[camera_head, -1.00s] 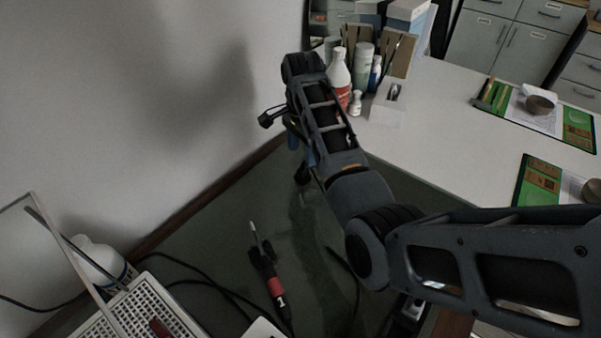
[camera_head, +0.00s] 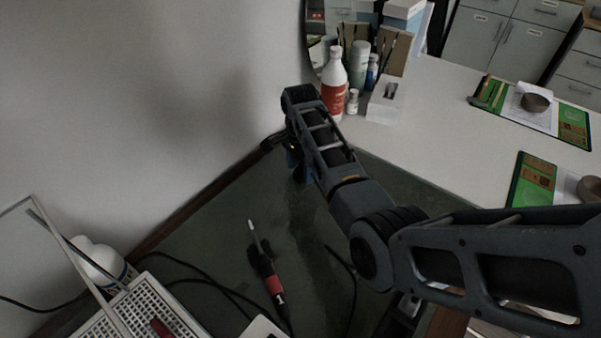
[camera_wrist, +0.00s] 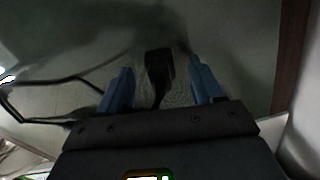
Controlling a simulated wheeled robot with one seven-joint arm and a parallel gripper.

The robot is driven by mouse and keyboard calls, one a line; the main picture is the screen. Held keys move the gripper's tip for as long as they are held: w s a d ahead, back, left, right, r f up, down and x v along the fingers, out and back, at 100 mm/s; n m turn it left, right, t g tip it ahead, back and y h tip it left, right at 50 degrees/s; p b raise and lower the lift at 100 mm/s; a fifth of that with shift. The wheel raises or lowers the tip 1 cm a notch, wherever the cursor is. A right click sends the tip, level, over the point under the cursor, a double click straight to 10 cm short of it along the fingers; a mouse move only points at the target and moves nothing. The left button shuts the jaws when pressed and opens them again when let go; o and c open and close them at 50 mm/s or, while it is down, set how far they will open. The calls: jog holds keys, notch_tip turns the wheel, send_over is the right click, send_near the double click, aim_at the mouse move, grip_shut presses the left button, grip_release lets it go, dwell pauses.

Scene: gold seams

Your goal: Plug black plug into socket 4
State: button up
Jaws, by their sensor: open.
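In the wrist view the black plug (camera_wrist: 158,68) lies on the dark green mat, its cord running back toward my gripper. My gripper (camera_wrist: 160,82) is open, with one blue finger on each side of the plug and visible gaps between. I cannot tell the height of the fingers above the plug. In the head view my gripper (camera_head: 294,162) is mostly hidden behind my arm, low over the mat near the wall, and the plug is hidden there. I cannot make out socket 4 in either view.
A soldering iron (camera_head: 268,270) with a red-and-black handle lies on the green mat (camera_head: 210,225). A white perforated case (camera_head: 150,305) and a white bottle (camera_head: 100,262) stand lower left. Bottles, including a red-labelled one (camera_head: 333,88), stand on the white table behind my arm. Black cables cross the mat.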

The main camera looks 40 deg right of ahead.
jog(key=shift+f, duration=0.35)
jog(key=c, duration=1.1)
